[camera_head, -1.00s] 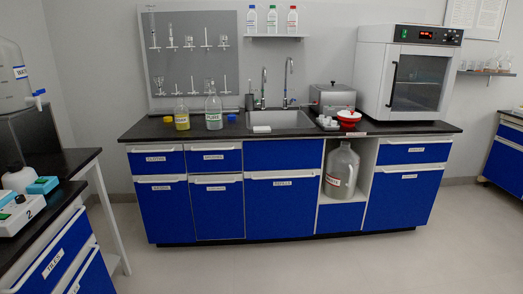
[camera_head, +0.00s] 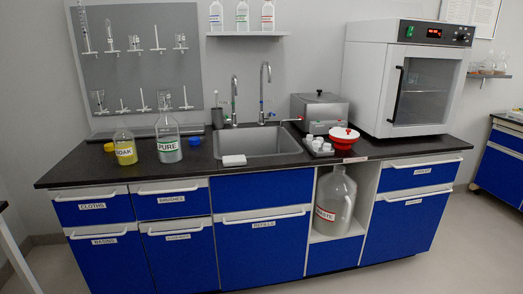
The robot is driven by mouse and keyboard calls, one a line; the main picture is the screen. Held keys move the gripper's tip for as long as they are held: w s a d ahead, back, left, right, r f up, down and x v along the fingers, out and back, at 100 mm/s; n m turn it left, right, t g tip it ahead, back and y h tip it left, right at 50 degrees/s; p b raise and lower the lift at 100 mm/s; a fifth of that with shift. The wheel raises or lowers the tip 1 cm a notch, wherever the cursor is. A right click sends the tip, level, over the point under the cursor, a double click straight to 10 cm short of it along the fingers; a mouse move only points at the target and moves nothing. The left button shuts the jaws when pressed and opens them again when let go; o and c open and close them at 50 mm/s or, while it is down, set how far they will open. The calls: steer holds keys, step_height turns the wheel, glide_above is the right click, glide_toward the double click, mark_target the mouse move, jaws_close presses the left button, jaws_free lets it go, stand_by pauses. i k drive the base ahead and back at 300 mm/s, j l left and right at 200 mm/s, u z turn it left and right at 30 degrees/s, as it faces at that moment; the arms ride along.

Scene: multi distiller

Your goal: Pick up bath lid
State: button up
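The bath is a grey metal box (camera_head: 320,113) on the dark counter, right of the sink. Its lid (camera_head: 320,98) is a flat metal cover with a small dark knob on top. The lid appears to rest on the bath. My gripper and arm are not in this view.
The sink (camera_head: 262,142) with two tall taps lies left of the bath. A white oven (camera_head: 405,80) stands close on the right. A red bowl (camera_head: 344,134) and small white items (camera_head: 317,144) sit in front of the bath. Bottles (camera_head: 167,140) stand at left. The floor in front is clear.

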mark_target(319, 96)
steer(key=i+z, duration=0.35)
steer(key=i, duration=0.2)
steer(key=i+z, duration=0.4)
steer(key=i, duration=0.15)
steer(key=i+z, duration=0.1)
steer(key=i, duration=0.5)
steer(key=i+j, duration=0.1)
steer(key=i, duration=0.45)
steer(key=i+j, duration=0.2)
steer(key=i, duration=0.15)
steer(key=i+j, duration=0.2)
steer(key=i, duration=0.15)
steer(key=z, duration=0.05)
